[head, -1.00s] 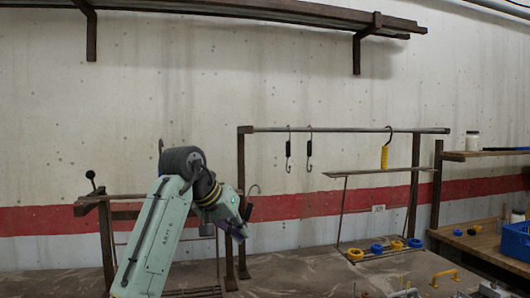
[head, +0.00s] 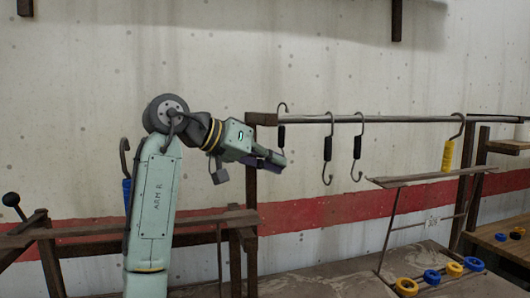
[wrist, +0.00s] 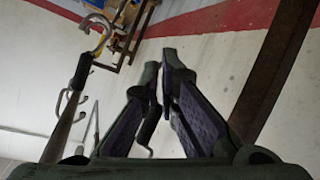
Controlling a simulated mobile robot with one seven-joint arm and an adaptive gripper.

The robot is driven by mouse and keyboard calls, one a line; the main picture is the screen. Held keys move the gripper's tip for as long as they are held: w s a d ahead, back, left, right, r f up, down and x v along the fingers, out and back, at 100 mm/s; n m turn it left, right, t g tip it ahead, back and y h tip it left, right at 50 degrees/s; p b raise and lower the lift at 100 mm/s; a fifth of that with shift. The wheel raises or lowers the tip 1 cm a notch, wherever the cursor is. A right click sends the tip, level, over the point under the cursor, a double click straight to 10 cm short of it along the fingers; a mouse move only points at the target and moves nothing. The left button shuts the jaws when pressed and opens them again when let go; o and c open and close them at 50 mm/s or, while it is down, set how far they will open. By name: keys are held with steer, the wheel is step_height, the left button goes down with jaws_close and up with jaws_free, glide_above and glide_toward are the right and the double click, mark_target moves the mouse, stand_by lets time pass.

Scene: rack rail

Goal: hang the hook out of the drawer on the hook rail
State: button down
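My gripper (head: 272,160) is shut on a hook with a black grip (head: 282,138), holding it upright near the left end of the hook rail (head: 400,119). The hook's curved top is level with the rail and overlaps it in the head view; I cannot tell if it rests over the rail or is beside it. My gripper's fingers hide its lower end. In the wrist view, my gripper's fingers (wrist: 162,75) come close together at the tips, with the dark hook grip (wrist: 150,120) beside the left finger. The rail (wrist: 65,120) runs along the left there. No drawer is recognisable now.
Two black-gripped hooks (head: 328,148) (head: 357,148) and a yellow-gripped hook (head: 448,155) hang farther right on the rail. A blue-gripped hook (head: 126,190) is at left behind my arm. A slanted shelf (head: 430,178) stands below the rail, with yellow and blue rings (head: 453,269) under it.

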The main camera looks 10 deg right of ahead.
steer(key=s, duration=0.8)
steer(key=shift+d+f+b, duration=0.15)
steer(key=shift+f+b, duration=0.25)
steer(key=shift+f, duration=0.05)
stand_by(1.4)
stand_by(0.3)
steer(key=c, duration=1.7)
jaws_free()
